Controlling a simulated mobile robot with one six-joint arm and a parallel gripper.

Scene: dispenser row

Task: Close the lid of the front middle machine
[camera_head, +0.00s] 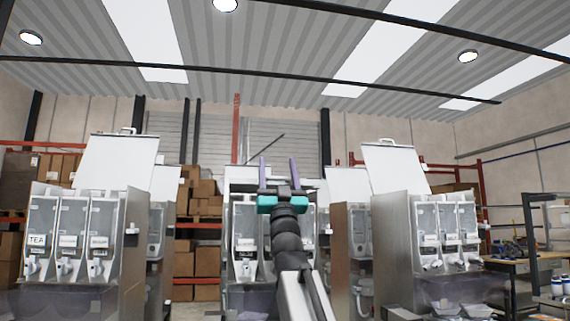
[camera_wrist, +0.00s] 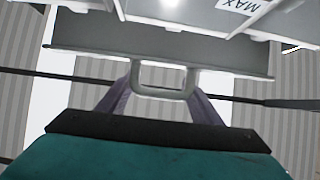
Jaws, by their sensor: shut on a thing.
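The front middle machine (camera_head: 243,222) stands straight ahead in the head view, partly hidden by my arm. My gripper (camera_head: 278,162) is raised in front of its top, fingers pointing up. In the wrist view, the grey lid (camera_wrist: 95,38) spans the upper part, and its loop handle (camera_wrist: 165,92) lies between the two purple fingers of my gripper (camera_wrist: 160,98). The gripper is shut on the handle. Beyond the lid, the machine's pale inside shows with a MAX label (camera_wrist: 238,4). The lid's exact angle is hard to tell.
A left front machine (camera_head: 75,235) and a right front machine (camera_head: 440,235) stand on either side, both with lids raised. More machines stand behind. A workbench (camera_head: 510,265) is at the far right. Shelves with boxes (camera_head: 206,262) line the back.

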